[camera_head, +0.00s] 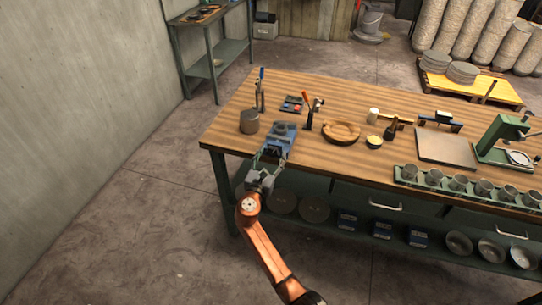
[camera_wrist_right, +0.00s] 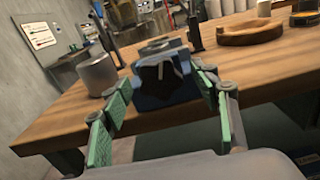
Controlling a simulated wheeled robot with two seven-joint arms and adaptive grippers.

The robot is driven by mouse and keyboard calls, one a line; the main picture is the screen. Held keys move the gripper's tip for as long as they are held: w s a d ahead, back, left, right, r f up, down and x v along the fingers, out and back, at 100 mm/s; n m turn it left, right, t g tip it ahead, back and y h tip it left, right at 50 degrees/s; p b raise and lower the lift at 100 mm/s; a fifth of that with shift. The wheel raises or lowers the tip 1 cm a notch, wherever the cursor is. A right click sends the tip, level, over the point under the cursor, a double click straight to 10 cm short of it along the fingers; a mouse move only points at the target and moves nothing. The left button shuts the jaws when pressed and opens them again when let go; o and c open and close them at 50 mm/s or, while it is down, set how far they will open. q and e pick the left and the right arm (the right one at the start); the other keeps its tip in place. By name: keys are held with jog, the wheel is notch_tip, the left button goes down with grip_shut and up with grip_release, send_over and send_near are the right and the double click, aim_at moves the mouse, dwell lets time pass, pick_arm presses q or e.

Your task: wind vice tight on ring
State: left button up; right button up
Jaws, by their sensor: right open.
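The blue vice (camera_head: 276,143) sits at the table's near edge, left of the middle. It also shows in the right wrist view (camera_wrist_right: 168,98), with a dark star-shaped knob (camera_wrist_right: 160,74) facing me. A grey ring (camera_head: 285,126) appears to lie at the vice's top; how firmly the jaws hold it I cannot tell. My right gripper (camera_head: 270,157) is open just in front of the vice. In the wrist view its green-padded fingers (camera_wrist_right: 165,93) stand on either side of the knob, with gaps visible. My left gripper is not in view.
A grey cup (camera_head: 249,122) stands left of the vice, with an upright tool (camera_head: 261,90) behind it. A green rack of cups (camera_head: 405,178) lines the front right edge.

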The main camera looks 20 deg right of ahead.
jog(key=c, duration=1.2)
jog(key=shift+o, duration=0.2)
